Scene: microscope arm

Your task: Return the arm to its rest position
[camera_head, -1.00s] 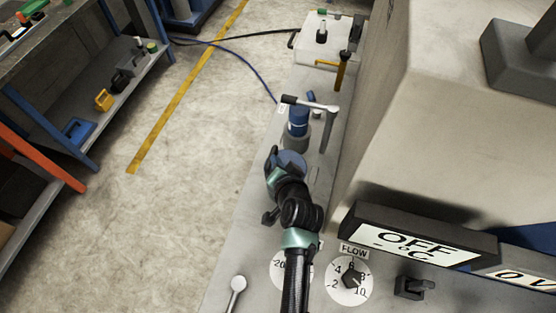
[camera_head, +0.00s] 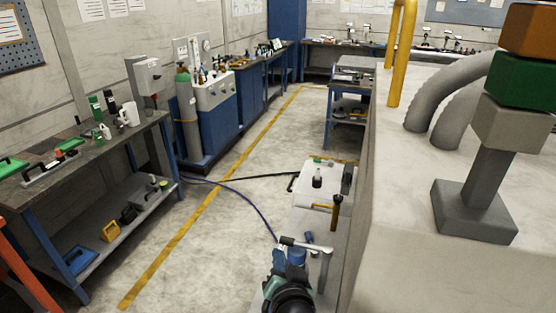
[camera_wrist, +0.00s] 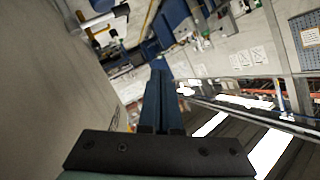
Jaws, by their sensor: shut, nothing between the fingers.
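My gripper (camera_wrist: 160,75) shows in the wrist view with its two dark blue fingers pressed together, pointing away from the camera. Nothing is between them. The wrist view is tilted, with a pale wall-like surface on the left and the room beyond the fingertips. In the head view my black and teal arm (camera_head: 288,292) shows only at the bottom edge, bent up in front of the machine's side ledge. Most of the arm is cut off below, and I cannot clearly make out the fingers there.
A white box (camera_head: 322,186) lies farther along. The large pale machine (camera_head: 440,270) fills the right. A workbench (camera_head: 90,150) stands left, with clear floor (camera_head: 190,250) between.

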